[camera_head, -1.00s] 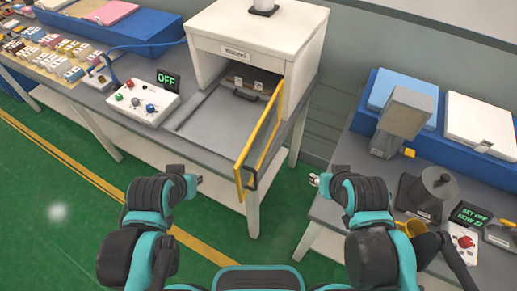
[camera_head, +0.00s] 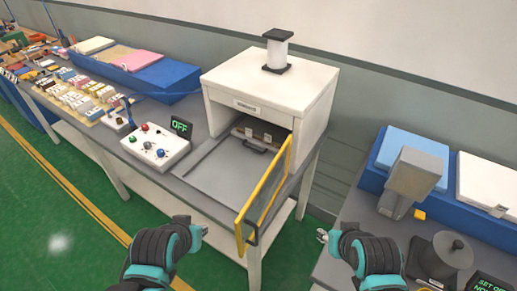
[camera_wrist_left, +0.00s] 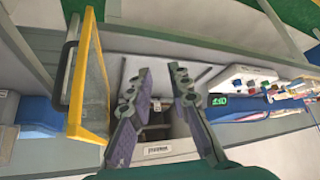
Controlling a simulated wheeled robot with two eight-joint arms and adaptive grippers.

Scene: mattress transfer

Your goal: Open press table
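The white press (camera_head: 270,95) stands on a grey table, its yellow-framed door (camera_head: 264,197) swung open toward the right front. The grey press table (camera_head: 215,175), a flat plate, lies in front of and inside the press opening, with a dark handle (camera_head: 249,146) near its back. My left gripper (camera_head: 205,229) is in front of the table edge, apart from everything. In the left wrist view its fingers (camera_wrist_left: 158,70) are spread and empty, with the door (camera_wrist_left: 85,80) at left. My right gripper (camera_head: 321,235) is right of the door, empty-looking; its fingers are too small to judge.
A blue tray (camera_head: 150,75) and small blocks lie further left. The right table holds a grey device (camera_head: 411,180) and a blue tray (camera_head: 372,175). Green floor is clear in front.

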